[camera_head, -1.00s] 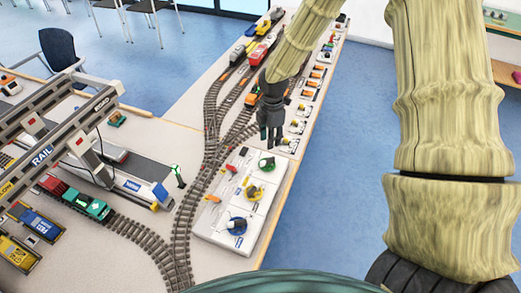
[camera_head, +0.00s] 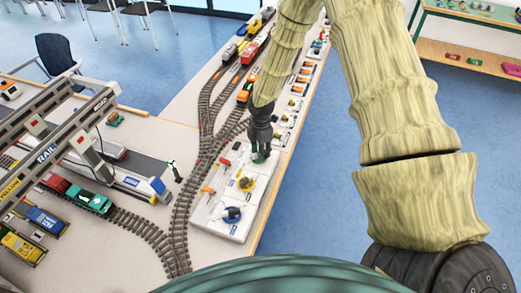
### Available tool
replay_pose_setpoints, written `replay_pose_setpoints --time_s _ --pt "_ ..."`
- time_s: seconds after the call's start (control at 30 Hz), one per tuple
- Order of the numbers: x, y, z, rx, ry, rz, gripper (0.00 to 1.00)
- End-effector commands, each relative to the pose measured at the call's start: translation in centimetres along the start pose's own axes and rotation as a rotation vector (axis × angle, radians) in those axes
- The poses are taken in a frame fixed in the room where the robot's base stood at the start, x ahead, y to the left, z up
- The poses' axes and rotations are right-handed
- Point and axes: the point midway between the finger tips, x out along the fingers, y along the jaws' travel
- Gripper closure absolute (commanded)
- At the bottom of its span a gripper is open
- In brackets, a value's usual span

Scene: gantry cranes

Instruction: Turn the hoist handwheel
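A white control panel (camera_head: 210,222) lies along the table's right edge. It carries a yellow handwheel (camera_head: 246,184) in the middle and a blue handwheel (camera_head: 232,214) at the near end, each with a dark centre. A green handwheel (camera_head: 259,158) sits at the far end, mostly hidden by my gripper. I cannot read which one is marked as the hoist. My gripper (camera_head: 260,155) points down, with its fingertips at the green handwheel. Its fingers are dark and small in the view, so I cannot tell whether they touch or grip the wheel.
Orange and red levers (camera_head: 209,190) stand on the panel's left side. Toy rails (camera_head: 181,215) run left of it. The gantry crane (camera_head: 60,145) spans trains and trucks at the left. Several small switch units (camera_head: 296,90) line the table's right edge beyond my gripper.

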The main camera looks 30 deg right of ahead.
Motion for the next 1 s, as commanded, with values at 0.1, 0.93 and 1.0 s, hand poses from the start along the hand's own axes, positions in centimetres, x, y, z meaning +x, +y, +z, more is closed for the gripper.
replay_pose_setpoints --time_s 0.1,0.93,1.0 --pt "0.6 0.14 -0.05 -0.001 0.0 -0.002 0.68" --pt "0.79 0.12 -0.02 0.014 0.0 -0.002 1.0" --pt "0.81 0.1 -0.01 0.03 0.0 -0.002 1.0"
